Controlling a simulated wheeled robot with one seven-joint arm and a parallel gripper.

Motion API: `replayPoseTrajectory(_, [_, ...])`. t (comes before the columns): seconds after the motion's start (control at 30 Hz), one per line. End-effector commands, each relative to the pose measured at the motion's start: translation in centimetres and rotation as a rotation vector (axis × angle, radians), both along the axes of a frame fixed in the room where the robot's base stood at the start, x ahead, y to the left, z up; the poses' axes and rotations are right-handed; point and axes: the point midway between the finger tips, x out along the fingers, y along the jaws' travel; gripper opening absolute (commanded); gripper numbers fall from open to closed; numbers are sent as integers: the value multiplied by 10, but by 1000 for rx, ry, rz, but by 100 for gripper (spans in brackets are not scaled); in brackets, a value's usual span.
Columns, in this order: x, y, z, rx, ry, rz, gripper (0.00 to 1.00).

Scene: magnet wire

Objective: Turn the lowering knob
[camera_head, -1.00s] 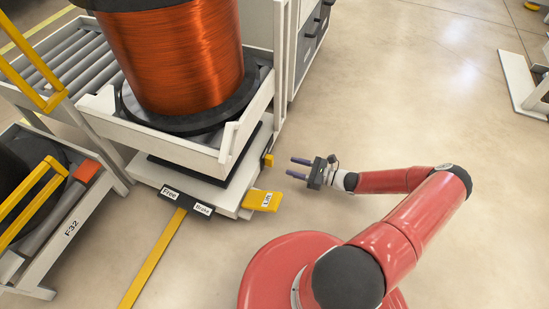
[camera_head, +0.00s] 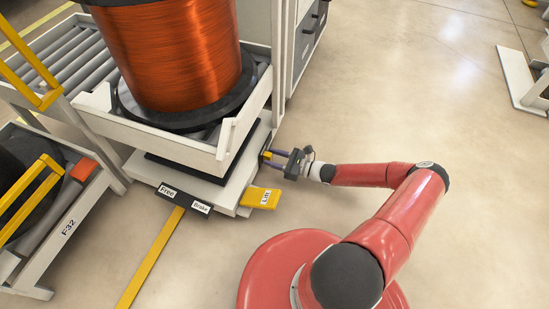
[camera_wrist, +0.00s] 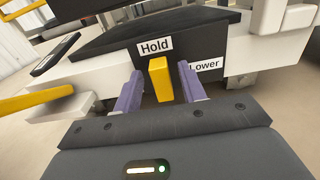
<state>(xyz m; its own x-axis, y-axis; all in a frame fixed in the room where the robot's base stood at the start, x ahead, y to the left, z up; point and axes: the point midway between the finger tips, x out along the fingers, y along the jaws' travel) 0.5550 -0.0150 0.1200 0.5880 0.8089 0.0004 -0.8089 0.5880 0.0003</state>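The lowering knob (camera_wrist: 160,79) is a small yellow upright bar on the dark side of the lift base. A "Hold" label (camera_wrist: 155,46) is above it and a "Lower" label (camera_wrist: 206,64) is to its right, partly hidden by a finger. The knob also shows small in the head view (camera_head: 267,155). My gripper (camera_wrist: 160,92) is open, with one purple finger on each side of the knob and visible gaps between. In the head view my gripper (camera_head: 275,158) is at the right side of the lift base (camera_head: 230,195).
A copper wire spool (camera_head: 180,50) stands on the white lift frame. A yellow "Lift" pedal (camera_head: 260,197) sticks out in front of my gripper. A yellow bar (camera_head: 150,260) leads from the Free/Brake plate (camera_head: 184,198).

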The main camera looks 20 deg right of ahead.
Motion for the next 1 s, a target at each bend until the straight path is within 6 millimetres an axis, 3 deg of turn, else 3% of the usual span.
replayPoseTrajectory(0.03, [0, 0, 0, 0, 0, 0, 34])
replayPoseTrajectory(0.3, [0, 0, 0, 0, 0, 0, 0])
replayPoseTrajectory(0.67, [0, -1, 0, 30, 44, 0, 0])
replayPoseTrajectory(1.0, [3, -2, 0, 172, 242, 2, 0])
